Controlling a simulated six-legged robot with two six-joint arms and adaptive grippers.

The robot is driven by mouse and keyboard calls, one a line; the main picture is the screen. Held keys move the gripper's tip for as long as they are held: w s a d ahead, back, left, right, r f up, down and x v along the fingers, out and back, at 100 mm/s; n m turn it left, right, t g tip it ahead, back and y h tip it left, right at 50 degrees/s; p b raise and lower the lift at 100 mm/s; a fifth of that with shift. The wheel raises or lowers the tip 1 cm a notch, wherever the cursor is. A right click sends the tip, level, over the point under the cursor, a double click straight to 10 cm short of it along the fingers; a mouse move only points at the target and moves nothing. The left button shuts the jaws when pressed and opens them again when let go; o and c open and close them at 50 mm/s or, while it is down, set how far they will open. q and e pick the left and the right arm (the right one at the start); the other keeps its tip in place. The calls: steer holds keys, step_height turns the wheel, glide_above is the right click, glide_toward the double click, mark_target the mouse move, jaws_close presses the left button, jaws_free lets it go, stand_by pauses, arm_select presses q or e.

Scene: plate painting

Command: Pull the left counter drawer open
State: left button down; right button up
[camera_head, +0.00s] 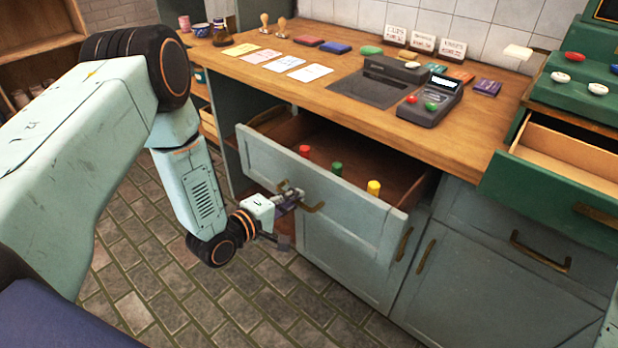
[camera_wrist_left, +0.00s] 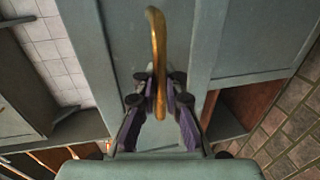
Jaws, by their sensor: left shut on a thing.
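The left counter drawer (camera_head: 258,160) stands pulled out from under the wooden counter, with a pale green-grey front. In the left wrist view the handle (camera_wrist_left: 157,45) runs between the two fingers (camera_wrist_left: 160,105). Part of the handle is hidden by the gripper in the head view. My right gripper is not in view.
The wooden counter (camera_head: 460,140) holds cards, stamps, ink pads and a card terminal (camera_head: 430,100). A closed drawer (camera_head: 520,240) is beside the open one. Brick floor (camera_head: 150,260) is clear at the front left.

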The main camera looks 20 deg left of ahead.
arm_select(q)
steer(key=f+p+v, duration=0.1)
steer(key=p+v, duration=0.1)
steer(key=v, duration=0.5)
steer(key=shift+s+f, duration=0.25)
steer(key=shift+s, duration=0.35)
steer(key=c, duration=1.7)
jaws_free()
steer(key=shift+c, duration=0.2)
steer(key=shift+a, duration=0.15)
steer(key=v, duration=1.2)
steer(key=shift+d, duration=0.2)
